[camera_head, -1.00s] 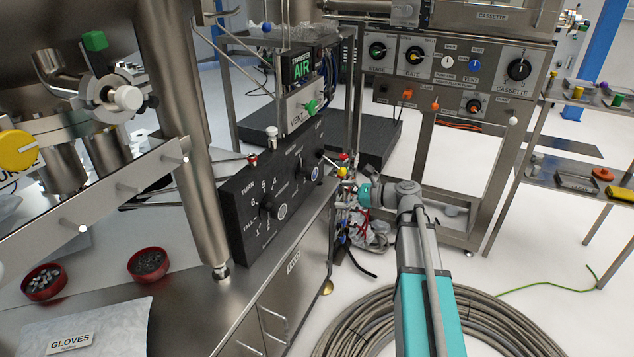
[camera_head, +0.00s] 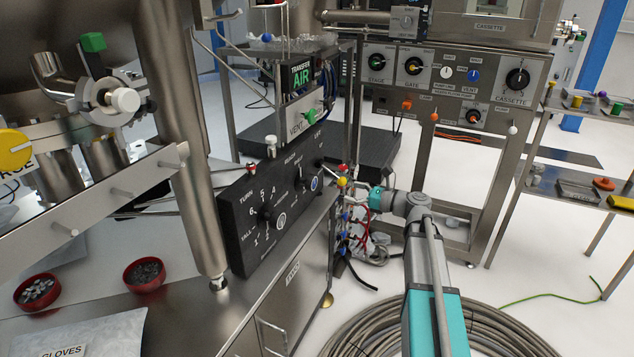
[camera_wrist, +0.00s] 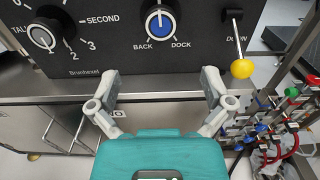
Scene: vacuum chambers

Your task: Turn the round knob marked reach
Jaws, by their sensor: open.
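The black control panel (camera_head: 285,190) stands on the steel bench, facing right and toward my arm. A round knob with a blue face (camera_head: 314,183) sits on it, under small lettering that looks like REACH. In the wrist view the blue-faced knob (camera_wrist: 160,22) has a white pointer pointing up, with BACK and DOCK below it; its top label is out of frame. My gripper (camera_wrist: 160,80) is open and empty. Its fingers are spread below the knob in the wrist view, apart from it. In the head view the fingers are hard to make out.
A lever with a yellow ball (camera_wrist: 242,69) is close to the right finger. Valves and coloured hoses (camera_wrist: 275,130) hang at the right. A steel column (camera_head: 190,170) stands left of the panel.

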